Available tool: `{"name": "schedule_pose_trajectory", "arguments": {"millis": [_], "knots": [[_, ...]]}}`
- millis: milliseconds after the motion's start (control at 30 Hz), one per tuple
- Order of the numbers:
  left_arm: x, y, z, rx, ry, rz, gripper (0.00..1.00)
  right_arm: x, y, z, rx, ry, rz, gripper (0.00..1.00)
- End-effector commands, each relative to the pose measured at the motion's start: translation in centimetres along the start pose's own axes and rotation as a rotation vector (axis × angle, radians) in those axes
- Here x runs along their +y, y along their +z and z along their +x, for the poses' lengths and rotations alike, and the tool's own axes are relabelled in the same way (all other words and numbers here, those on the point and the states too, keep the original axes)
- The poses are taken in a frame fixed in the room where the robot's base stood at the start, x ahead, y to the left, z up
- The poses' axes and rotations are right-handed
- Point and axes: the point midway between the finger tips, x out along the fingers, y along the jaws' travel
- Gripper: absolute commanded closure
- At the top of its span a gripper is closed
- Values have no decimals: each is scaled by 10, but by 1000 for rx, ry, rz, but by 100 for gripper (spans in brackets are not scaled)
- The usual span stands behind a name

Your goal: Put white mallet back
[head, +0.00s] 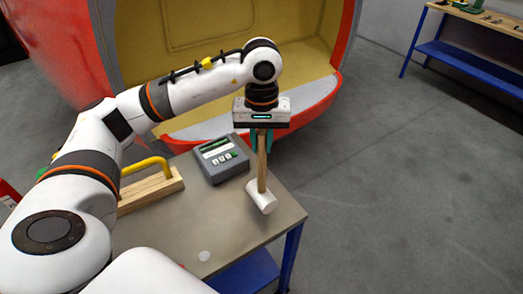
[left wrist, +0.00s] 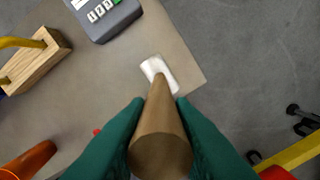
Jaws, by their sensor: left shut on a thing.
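The white mallet has a brown wooden handle and a white cylindrical head (head: 262,197). My left gripper (head: 262,138) is shut on the upper part of the handle, and the mallet hangs head down near the right edge of the grey table. In the left wrist view the green fingers hold the handle (left wrist: 160,140) on both sides, and the white head (left wrist: 158,72) shows beyond it over the table corner. I cannot tell whether the head touches the table top. My right gripper is not in view.
A grey keypad device (head: 221,159) stands on the table (head: 225,235) left of the mallet. A wooden block with a yellow handle (head: 150,188) lies further left. A large red and yellow nosecone (head: 335,95) stands behind. A blue-framed workbench (head: 465,55) is far right.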

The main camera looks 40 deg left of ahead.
Motion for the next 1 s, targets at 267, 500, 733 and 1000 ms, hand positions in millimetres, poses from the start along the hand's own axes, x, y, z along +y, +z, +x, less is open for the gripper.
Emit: {"name": "schedule_pose_trajectory", "arguments": {"millis": [267,500,733,1000], "knots": [[0,0,31,1,1,1,100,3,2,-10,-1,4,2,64],[0,0,33,-1,0,1,100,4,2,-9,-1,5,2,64],[0,0,36,1,1,1,67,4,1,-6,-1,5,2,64],[0,0,36,1,1,1,57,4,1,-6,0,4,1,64]]}}
